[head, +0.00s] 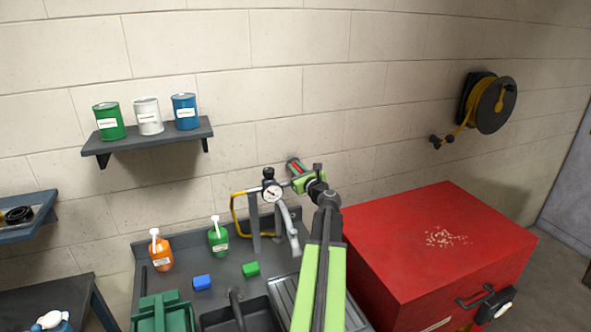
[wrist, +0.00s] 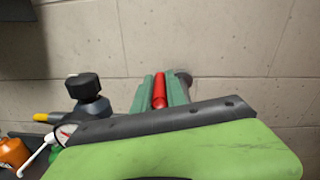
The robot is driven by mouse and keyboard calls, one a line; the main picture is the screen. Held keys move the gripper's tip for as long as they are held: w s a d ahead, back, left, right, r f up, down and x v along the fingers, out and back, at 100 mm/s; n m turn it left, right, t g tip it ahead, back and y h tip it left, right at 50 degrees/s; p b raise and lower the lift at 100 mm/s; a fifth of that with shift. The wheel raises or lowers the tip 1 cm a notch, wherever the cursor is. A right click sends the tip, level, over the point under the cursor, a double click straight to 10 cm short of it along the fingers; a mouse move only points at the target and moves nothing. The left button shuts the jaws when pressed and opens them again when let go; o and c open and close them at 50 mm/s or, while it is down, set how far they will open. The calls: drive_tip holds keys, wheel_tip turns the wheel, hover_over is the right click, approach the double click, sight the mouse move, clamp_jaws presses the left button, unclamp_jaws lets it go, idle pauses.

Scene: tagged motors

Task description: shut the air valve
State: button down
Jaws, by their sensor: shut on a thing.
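The air valve's red handle (wrist: 159,92) lies between the two green fingers of my gripper (wrist: 162,94) in the wrist view. The fingers are shut on it. In the head view my gripper (head: 302,178) is at the wall, above the back of the bench, with a bit of the red handle (head: 295,166) showing. The valve body is mostly hidden by my gripper. A pressure gauge (head: 271,191) with a black knob (head: 268,173) is just left of my gripper; the knob (wrist: 83,88) also shows in the wrist view.
A yellow hose (head: 235,210) loops left of the gauge. The dark bench (head: 185,262) holds an orange bottle (head: 160,252), a green bottle (head: 218,236) and small blocks. A red cabinet (head: 400,235) stands right. A hose reel (head: 493,103) hangs on the right wall.

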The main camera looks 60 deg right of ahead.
drive_tip(key=shift+m+g+h, duration=0.4)
drive_tip(key=shift+h, duration=0.2)
drive_tip(key=c, duration=1.4)
unclamp_jaws()
drive_tip(key=shift+o, duration=0.2)
